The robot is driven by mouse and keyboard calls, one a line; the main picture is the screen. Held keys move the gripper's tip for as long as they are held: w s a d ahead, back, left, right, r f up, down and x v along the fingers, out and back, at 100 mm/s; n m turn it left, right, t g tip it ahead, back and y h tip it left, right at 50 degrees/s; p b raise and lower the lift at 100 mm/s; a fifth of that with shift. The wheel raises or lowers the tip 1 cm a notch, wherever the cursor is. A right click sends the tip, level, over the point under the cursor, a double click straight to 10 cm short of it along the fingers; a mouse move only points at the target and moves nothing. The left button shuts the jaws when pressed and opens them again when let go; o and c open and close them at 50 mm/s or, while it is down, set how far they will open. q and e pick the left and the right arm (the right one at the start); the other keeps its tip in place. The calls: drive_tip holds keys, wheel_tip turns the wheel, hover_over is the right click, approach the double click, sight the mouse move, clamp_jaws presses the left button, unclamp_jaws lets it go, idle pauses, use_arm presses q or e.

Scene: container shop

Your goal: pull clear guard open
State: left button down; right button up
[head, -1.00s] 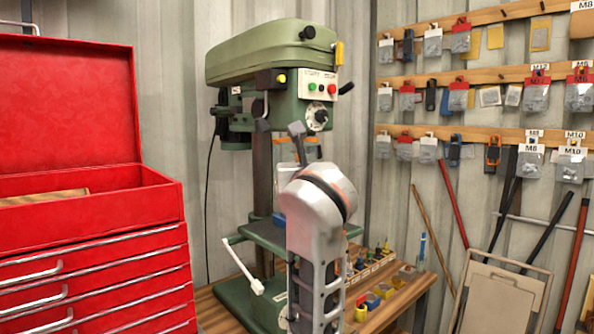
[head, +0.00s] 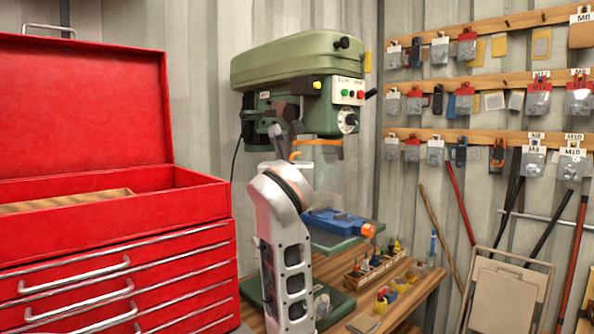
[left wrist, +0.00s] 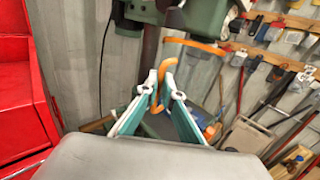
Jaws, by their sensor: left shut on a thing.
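The green drill press (head: 300,62) stands at the middle of the head view. Its clear guard (head: 330,175) hangs under the head, with an orange edge (head: 310,147) along the top. The see-through panel is hard to make out, and my left arm covers part of it. In the left wrist view, my left gripper (left wrist: 167,88) has its fingers around an orange strip of the guard (left wrist: 163,72) and is shut on it. In the head view, my wrist largely hides the fingers. My right gripper is out of view.
A red tool chest (head: 110,210) with its lid up stands close on the left. A blue vise (head: 335,220) sits on the press table. A wooden bench (head: 420,280) holds a rack of small tools (head: 375,268). Pegged bags hang on the right wall.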

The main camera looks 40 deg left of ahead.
use_arm(q)
drive_tip(key=shift+s+a+f, duration=0.1)
drive_tip(key=shift+s+a, duration=0.05)
drive_tip(key=shift+a, duration=0.15)
drive_tip(key=c, duration=2.2)
unclamp_jaws()
drive_tip(key=v, duration=0.7)
drive_tip(key=shift+s+d, duration=0.15)
drive_tip(key=shift+s, duration=0.1)
